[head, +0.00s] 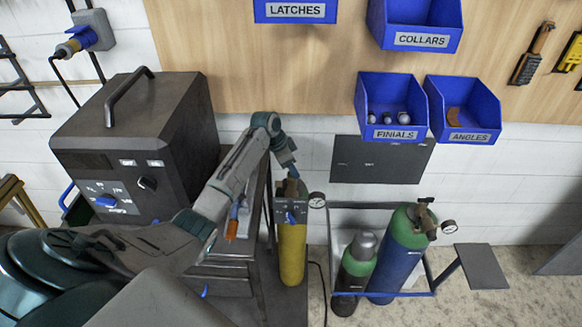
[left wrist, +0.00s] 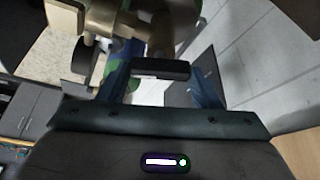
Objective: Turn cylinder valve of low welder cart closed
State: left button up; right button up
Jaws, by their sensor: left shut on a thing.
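A yellow gas cylinder (head: 292,253) stands upright beside the welder cart, with a brown valve body and a small gauge (head: 317,200) at its top. My left gripper (head: 291,170) reaches down from above to this cylinder's top. In the left wrist view, its two blue fingers (left wrist: 160,74) are closed on the ends of a short dark bar, the valve handle (left wrist: 160,69). The handle is mostly hidden by the gripper in the head view. A dark welder box (head: 130,140) with a blue knob stands on the cart to the left. My right gripper is not in view.
A blue-framed rack (head: 383,293) to the right holds a green-and-blue cylinder (head: 398,255) and a smaller green-and-grey one (head: 356,270). Blue bins, such as the finials bin (head: 397,134), hang on the wooden board behind. A dark cable lies on the floor near the yellow cylinder.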

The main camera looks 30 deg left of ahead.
pick_arm(q)
jog(key=m+b, duration=0.1)
jog(key=m, duration=0.1)
jog(key=m+g+h+b, duration=0.1)
jog(key=m+b, duration=0.1)
jog(key=m, duration=0.1)
jog(key=shift+w+a+m+g, duration=0.1)
jog(key=shift+w+m+g, duration=0.1)
jog(key=shift+m+g, duration=0.1)
jog(key=m+g+b, duration=0.1)
jog(key=m+b, duration=0.2)
jog(key=shift+w+m+h, duration=0.1)
jog(key=shift+m+h, duration=0.2)
jog(key=m+g+b, duration=0.1)
jog(key=m, duration=0.1)
jog(key=shift+m+g+b, duration=0.3)
jog(key=shift+b, duration=0.05)
jog(key=shift+r+m+g, duration=0.2)
jog(key=shift+m+g, duration=0.1)
jog(key=shift+m, duration=0.6)
jog(key=shift+w+r+m+g, duration=0.1)
jog(key=shift+m+g, duration=0.2)
jog(key=shift+m, duration=0.6)
jog(key=m+g+y+p, duration=0.1)
jog(key=m, duration=0.2)
jog(key=shift+w+m, duration=0.1)
jog(key=shift+m, duration=0.2)
jog(key=shift+m+g+y+p, duration=0.5)
jog(key=shift+m, duration=1)
